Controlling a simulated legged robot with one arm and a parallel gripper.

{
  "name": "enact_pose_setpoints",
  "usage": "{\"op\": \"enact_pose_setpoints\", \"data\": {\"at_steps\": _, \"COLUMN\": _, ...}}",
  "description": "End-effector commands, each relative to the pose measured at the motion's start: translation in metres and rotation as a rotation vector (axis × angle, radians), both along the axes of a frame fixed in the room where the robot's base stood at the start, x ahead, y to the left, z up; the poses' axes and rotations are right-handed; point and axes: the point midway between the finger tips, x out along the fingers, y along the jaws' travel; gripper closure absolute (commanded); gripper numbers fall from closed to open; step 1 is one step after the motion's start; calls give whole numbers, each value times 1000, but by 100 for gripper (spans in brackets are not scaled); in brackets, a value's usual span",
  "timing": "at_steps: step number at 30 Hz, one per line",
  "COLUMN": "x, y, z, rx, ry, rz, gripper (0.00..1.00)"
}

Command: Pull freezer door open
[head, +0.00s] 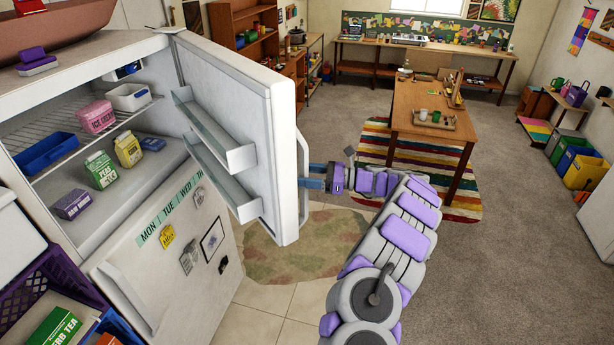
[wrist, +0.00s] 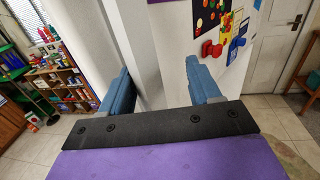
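The white freezer door (head: 245,115) stands swung wide open in the head view, with two shelves (head: 215,135) on its inner side. Its pale vertical handle (head: 303,215) is on the outer side near the free edge. My gripper (head: 312,178) is beside the handle, with its blue fingers reaching toward the door. In the wrist view, the fingers of my gripper (wrist: 163,90) are wide apart, with the white door (wrist: 165,55) beyond and between them. I see no clear grip on the handle, and contact is hard to tell. The freezer compartment (head: 130,160) is exposed.
The compartment holds a pink ice cream tub (head: 96,116), a blue tray (head: 45,152) and cartons (head: 101,170). The lower door (head: 165,270) is closed. A purple crate (head: 45,275) stands at the left.

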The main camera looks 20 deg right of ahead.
Motion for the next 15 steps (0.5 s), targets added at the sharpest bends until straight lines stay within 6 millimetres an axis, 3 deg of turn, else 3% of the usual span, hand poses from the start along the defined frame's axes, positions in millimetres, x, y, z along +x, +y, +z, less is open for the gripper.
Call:
{"op": "enact_pose_setpoints", "data": {"at_steps": 10, "x": -2, "y": 0, "z": -2, "rx": -2, "ry": 4, "rz": 0, "gripper": 43}}
{"op": "enact_pose_setpoints", "data": {"at_steps": 15, "x": -15, "y": -20, "z": -2, "rx": -2, "ry": 1, "rz": -2, "gripper": 43}}
